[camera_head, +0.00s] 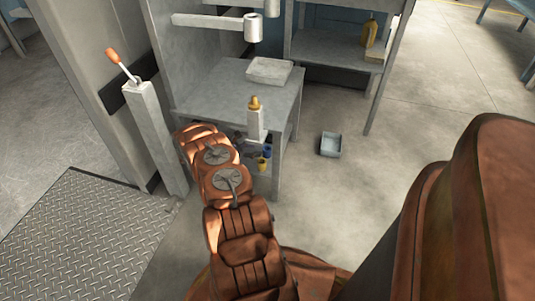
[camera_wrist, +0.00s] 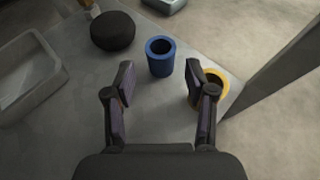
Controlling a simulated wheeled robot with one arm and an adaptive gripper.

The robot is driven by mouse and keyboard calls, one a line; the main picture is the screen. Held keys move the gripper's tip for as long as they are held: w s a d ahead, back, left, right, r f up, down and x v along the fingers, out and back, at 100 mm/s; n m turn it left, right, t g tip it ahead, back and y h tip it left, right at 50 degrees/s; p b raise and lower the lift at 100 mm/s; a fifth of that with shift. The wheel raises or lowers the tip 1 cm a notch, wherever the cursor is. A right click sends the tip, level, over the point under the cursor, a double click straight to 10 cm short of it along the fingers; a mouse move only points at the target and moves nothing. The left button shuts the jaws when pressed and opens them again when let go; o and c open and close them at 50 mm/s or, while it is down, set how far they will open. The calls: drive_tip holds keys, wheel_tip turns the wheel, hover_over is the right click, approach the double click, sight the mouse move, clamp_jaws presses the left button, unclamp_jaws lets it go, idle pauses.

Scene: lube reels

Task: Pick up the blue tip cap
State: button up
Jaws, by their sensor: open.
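The blue tip cap (camera_wrist: 160,57) is a short, hollow blue cylinder standing upright with its dark opening up, on a grey surface. It also shows small in the head view (camera_head: 267,152), just right of my arm. In the wrist view, my gripper (camera_wrist: 159,82) is open and empty. Its two dark fingers point toward the cap, one to each side in the picture. The cap appears just beyond the fingertips, and I see no contact. A yellow cap (camera_wrist: 217,81) stands to its right, partly hidden by the right finger. My arm hides most of my gripper in the head view.
A black round object (camera_wrist: 113,31) sits left of the blue cap. A pale tray (camera_wrist: 28,76) lies at the left. The grey surface ends near a post (camera_wrist: 275,70) on the right. A white bottle (camera_head: 255,124) with an orange top stands near the arm.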

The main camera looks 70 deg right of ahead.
sight(270, 148)
drive_tip(key=shift+b+x, duration=1.3)
drive_tip(key=shift+x, duration=1.7)
drive_tip(key=shift+c, duration=0.2)
drive_tip(key=c, duration=0.7)
